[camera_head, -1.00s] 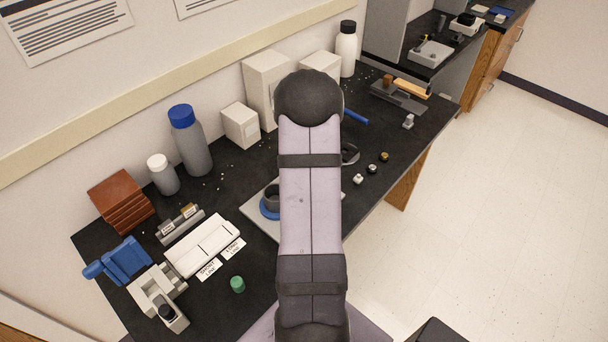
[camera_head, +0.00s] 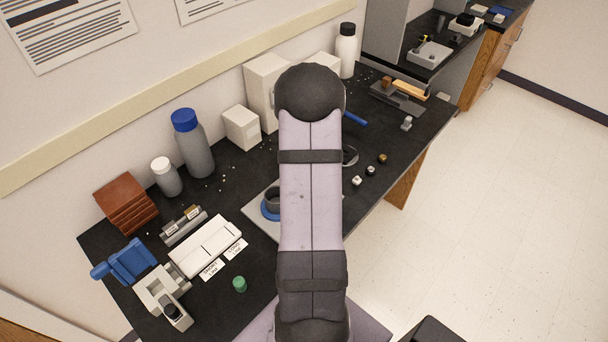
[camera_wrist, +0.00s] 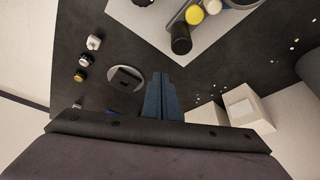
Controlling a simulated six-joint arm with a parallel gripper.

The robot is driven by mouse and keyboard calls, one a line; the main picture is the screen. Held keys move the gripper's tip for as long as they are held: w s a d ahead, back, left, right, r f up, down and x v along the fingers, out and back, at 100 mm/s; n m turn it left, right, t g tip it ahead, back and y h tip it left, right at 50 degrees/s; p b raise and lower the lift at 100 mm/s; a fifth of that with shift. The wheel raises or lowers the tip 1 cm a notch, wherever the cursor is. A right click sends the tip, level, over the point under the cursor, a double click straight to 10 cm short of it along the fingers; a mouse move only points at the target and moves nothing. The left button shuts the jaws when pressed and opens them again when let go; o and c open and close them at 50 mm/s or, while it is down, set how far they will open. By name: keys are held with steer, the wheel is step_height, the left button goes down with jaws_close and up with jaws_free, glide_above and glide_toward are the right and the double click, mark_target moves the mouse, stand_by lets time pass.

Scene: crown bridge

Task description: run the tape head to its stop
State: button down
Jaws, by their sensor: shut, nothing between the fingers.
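The likeliest tape device (camera_head: 398,95) stands at the far right end of the black bench, a grey base with a brown block and an orange bar. I cannot tell for sure which part is the tape head, or where its stop is. My gripper (camera_wrist: 160,78) shows in the wrist view as two dark blue fingers, closed together and empty. It points over the bench near a round dish (camera_wrist: 125,80), apart from the tape device, which is not visible there. In the head view my own arm hides most of the gripper.
Small capped pieces (camera_head: 370,170) lie near the bench's right edge. A grey plate (camera_head: 262,219) with a blue ring lies partly under my arm. White boxes (camera_head: 241,128) and bottles (camera_head: 193,145) line the wall. A blue bar (camera_head: 355,118) shows beside my arm.

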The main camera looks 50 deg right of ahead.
steer(key=shift+r+p, duration=0.75)
steer(key=shift+r, duration=0.65)
